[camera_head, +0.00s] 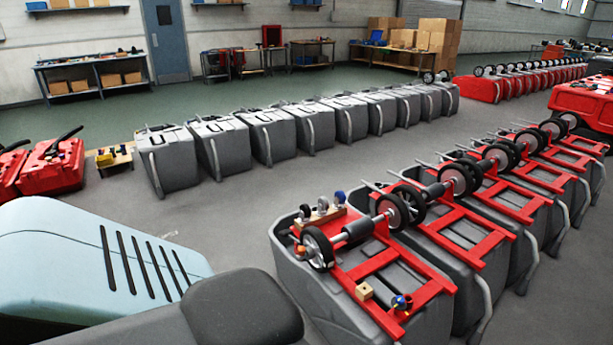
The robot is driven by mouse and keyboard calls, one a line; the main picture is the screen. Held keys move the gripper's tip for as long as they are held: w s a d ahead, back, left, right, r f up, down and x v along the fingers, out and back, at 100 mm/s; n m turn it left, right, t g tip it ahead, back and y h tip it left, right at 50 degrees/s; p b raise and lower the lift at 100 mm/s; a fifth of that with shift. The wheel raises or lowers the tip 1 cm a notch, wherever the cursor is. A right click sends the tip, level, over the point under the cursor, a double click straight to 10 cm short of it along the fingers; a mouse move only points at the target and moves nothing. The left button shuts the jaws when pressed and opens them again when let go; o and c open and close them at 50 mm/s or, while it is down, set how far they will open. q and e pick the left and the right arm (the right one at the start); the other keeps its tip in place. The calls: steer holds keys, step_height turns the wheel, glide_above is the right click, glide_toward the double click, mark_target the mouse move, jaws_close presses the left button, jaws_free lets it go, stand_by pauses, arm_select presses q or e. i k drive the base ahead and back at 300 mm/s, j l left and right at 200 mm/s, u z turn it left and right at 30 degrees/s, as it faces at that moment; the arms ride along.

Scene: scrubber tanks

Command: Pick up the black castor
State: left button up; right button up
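A small wooden rack (328,217) stands on the red frame at the far left corner of the nearest grey tank (310,290). Small castors stand upright in it. The left one (305,212) looks dark, black or dark blue. The middle one (322,205) is grey, and the right one (340,198) is blue. I cannot tell for sure which is the black castor. Neither of my grippers is in view.
The nearest tank's red frame (395,322) carries a big wheel (318,250) close to the rack, a small wooden block (363,291) and a blue-and-red part (402,302). More tanks stand close behind.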

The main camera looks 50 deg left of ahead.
mark_target(305, 215)
steer(key=u, duration=1.75)
